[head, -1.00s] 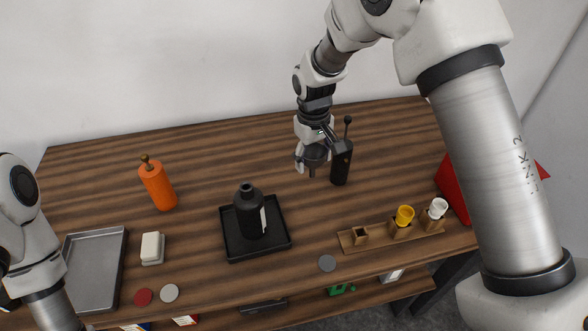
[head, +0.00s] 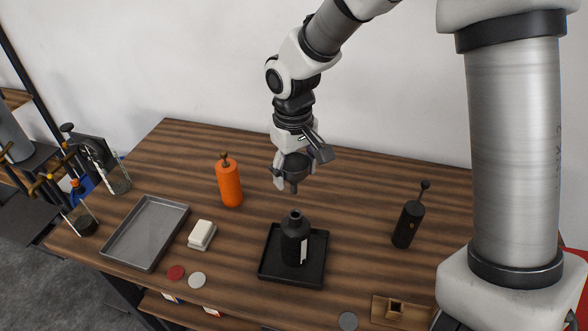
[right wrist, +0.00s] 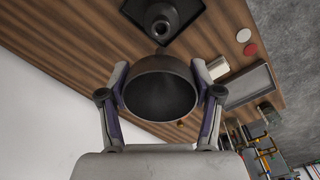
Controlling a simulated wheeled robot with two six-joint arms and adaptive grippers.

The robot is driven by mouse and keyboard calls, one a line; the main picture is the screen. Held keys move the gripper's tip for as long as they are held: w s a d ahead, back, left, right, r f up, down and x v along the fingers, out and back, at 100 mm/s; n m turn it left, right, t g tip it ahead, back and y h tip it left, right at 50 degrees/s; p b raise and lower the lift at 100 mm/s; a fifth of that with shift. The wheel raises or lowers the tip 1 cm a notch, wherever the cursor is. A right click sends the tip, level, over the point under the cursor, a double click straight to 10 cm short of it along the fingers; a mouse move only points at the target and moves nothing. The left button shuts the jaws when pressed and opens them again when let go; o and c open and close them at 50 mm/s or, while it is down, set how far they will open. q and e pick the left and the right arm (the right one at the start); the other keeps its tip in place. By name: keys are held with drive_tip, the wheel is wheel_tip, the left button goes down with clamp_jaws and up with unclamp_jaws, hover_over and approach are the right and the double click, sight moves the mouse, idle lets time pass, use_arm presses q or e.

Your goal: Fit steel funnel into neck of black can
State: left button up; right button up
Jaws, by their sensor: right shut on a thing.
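The black can (head: 294,246) stands upright in a shallow black tray (head: 268,270), its open neck facing up. It also shows beyond the funnel in the right wrist view (right wrist: 161,20). My right gripper (head: 300,169) is shut on the dark steel funnel (head: 292,166), with fingers on both sides of its bowl. The funnel is roughly upright, its spout pointing down, above and apart from the can's neck. My left gripper is out of view.
An orange bottle (head: 229,185) stands left of the funnel, and a black knobbed bottle (head: 407,226) to the right. A metal tray (head: 146,233), white block (head: 202,234) and red disc (head: 177,272) lie left of the can. A wooden rack (head: 388,313) is at the front right.

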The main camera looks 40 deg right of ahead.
sight(296, 191)
drive_tip(key=shift+s+r, duration=0.1)
drive_tip(key=shift+s, duration=0.15)
wheel_tip(296, 191, down, 6)
drive_tip(key=b, duration=0.3)
drive_tip(key=shift+d, duration=0.1)
drive_tip(key=shift+r, duration=0.1)
idle(0.5)
drive_tip(key=shift+p, duration=0.3)
idle(0.4)
